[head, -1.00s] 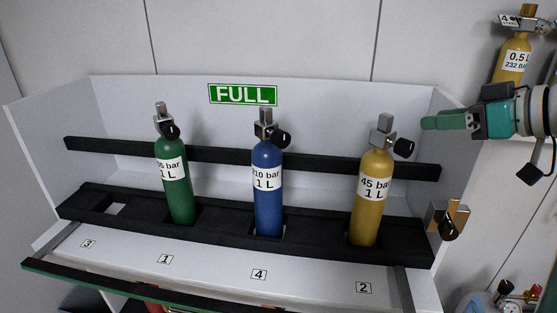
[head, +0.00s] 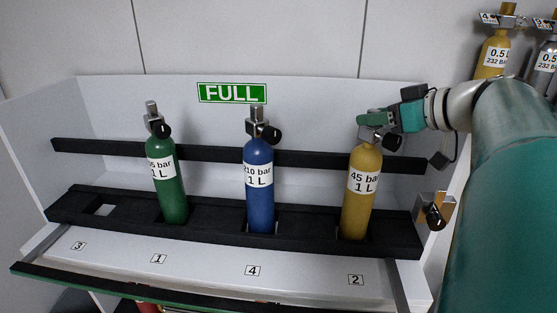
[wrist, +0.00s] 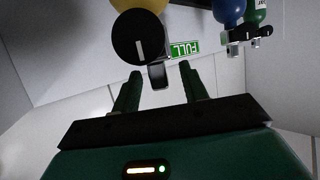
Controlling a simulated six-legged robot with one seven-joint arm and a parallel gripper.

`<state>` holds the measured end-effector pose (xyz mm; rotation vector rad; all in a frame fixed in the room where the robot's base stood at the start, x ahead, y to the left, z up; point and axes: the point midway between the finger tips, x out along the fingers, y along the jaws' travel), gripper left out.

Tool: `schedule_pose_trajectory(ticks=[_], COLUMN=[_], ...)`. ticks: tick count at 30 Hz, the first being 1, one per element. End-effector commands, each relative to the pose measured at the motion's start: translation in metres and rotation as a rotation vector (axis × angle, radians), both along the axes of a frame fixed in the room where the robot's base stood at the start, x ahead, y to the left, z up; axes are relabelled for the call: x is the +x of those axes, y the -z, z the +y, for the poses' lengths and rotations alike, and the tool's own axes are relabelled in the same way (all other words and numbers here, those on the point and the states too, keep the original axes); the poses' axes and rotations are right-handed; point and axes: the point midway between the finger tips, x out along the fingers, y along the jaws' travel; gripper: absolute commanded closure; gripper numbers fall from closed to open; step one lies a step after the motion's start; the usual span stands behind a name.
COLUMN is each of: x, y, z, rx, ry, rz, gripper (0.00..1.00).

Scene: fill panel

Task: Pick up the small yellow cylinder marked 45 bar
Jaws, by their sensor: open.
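The yellow cylinder (head: 361,195) marked 45 bar, 1 L stands upright in the rack slot at label 2, at the right end of the rack. My gripper (head: 368,121) is at the top of this cylinder, by its valve, in the head view. In the wrist view, the open fingers of my gripper (wrist: 160,88) point toward the cylinder's grey valve stem (wrist: 158,75) and black knob (wrist: 137,37). Part of the yellow body (wrist: 140,4) shows at the top edge. I cannot tell whether the fingers touch the valve.
A blue cylinder (head: 259,190) and a green cylinder (head: 167,180) stand in the black rack (head: 205,222) to the left. The slot at label 3 (head: 104,210) is empty. A metal fitting (head: 436,212) is on the right side wall. More cylinders (head: 496,55) stand at upper right.

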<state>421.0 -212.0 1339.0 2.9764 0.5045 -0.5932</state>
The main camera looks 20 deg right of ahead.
Motion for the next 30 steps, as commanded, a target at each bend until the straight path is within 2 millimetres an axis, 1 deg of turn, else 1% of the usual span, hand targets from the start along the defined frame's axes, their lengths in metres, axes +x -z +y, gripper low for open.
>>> schedule_pose_trajectory(ticks=[3, 6, 14, 17, 18, 21, 30], x=[0.017, 0.027, 0.03, 0.03, 0.03, 0.03, 0.03], y=[0.007, 0.011, 0.012, 0.012, 0.012, 0.012, 0.012], z=[0.004, 0.008, 0.009, 0.009, 0.009, 0.009, 0.009], rx=[0.001, 0.001, 0.0, 0.0, 0.0, 0.0, -0.001], ry=[0.001, 0.0, 0.001, 0.0, 0.0, 0.001, 0.001], rz=[0.002, 0.001, 0.0, 0.0, 0.0, 0.0, 0.0], gripper=[0.56, 0.56, 0.56, 0.74, 0.82, 1.0, 1.0])
